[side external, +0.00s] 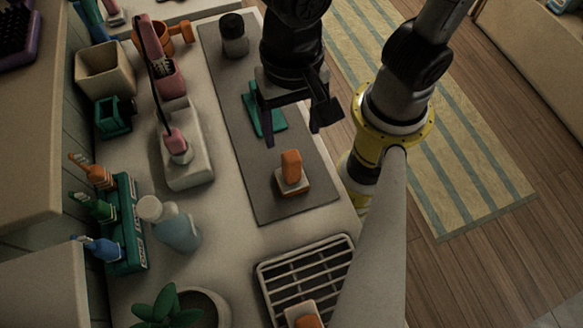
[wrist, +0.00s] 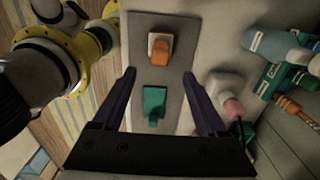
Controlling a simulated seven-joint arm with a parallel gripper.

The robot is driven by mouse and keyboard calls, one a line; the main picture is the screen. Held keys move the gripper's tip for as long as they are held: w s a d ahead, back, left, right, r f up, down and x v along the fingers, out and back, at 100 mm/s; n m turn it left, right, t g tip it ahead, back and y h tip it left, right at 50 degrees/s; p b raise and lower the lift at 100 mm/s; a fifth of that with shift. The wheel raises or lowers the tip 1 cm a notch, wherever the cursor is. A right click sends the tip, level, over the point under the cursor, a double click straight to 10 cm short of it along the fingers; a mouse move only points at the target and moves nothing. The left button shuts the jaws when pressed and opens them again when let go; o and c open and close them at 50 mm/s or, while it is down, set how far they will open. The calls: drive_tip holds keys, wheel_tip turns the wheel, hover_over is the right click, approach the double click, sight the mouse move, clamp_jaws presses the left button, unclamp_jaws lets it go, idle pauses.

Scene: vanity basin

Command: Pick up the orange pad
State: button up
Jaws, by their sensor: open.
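The orange pad (side external: 291,168) sits on the grey mat (side external: 262,190). It has an upright orange block on a pale base with an orange-brown lower edge. The wrist view shows it from above (wrist: 160,50), beyond the fingertips and roughly centred between them. My gripper (side external: 292,138) is open and empty, above the mat and apart from the orange pad; its two dark fingers also show in the wrist view (wrist: 159,74). A teal pad (side external: 266,112) lies on the mat below the gripper, partly hidden by a finger in the side view.
A metal rack (side external: 275,280) near the front holds another orange-and-white item (side external: 304,314), partly cut off. A soap bottle (side external: 178,228), a toothbrush holder (side external: 128,225) and a white block with a pink-topped item (side external: 187,165) stand left of the mat. The mat around the orange pad is clear.

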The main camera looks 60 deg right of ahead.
sight(291, 165)
wheel_tip(291, 165, down, 12)
drive_tip(key=shift+w+f, duration=0.1)
drive_tip(key=shift+f, duration=0.15)
clamp_jaws()
idle(0.7)
